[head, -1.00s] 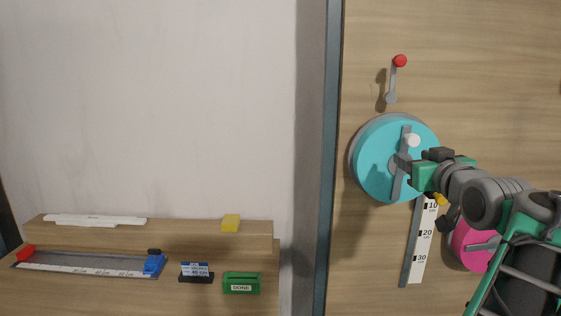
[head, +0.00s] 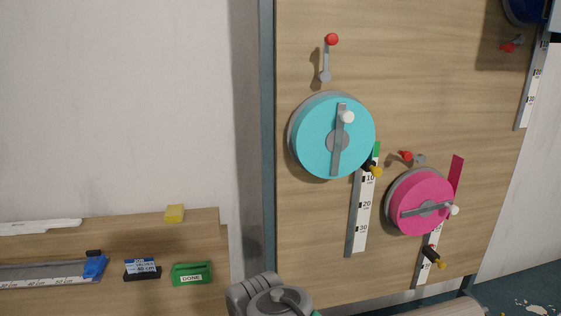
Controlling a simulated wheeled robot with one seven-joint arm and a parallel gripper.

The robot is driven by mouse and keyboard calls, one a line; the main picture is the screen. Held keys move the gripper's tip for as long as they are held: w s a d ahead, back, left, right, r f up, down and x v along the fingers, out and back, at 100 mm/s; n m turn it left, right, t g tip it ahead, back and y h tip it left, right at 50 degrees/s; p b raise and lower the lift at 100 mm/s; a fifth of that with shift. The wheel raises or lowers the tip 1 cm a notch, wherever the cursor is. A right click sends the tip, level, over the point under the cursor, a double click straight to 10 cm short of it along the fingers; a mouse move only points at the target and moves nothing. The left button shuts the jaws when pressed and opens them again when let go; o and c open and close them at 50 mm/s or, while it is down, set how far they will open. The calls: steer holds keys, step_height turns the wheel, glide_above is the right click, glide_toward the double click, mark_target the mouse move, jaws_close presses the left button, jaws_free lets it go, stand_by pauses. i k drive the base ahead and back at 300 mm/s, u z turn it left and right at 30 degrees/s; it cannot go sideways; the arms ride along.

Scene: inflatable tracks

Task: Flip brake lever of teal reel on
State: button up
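The teal reel (head: 313,139) is mounted on the wooden panel in the head view, with a grey crank bar and a white knob across its face. Its brake lever (head: 327,62) is just above it, a grey arm with a red ball end pointing up. A green strip end and a black-and-yellow piece (head: 373,169) sit at its lower right, by a ruler. My gripper is out of the picture; only part of my arm shows at the bottom edge, well below the reel.
A pink reel (head: 422,190) with its own red-ended lever (head: 406,156) is at the lower right. A blue reel (head: 522,10) is at the top right corner. A vertical ruler (head: 362,215) hangs under the teal reel. A shelf at left holds a green DONE box (head: 192,273) and yellow block (head: 175,213).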

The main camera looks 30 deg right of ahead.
mark_target(331, 39)
steer(key=z, duration=1.45)
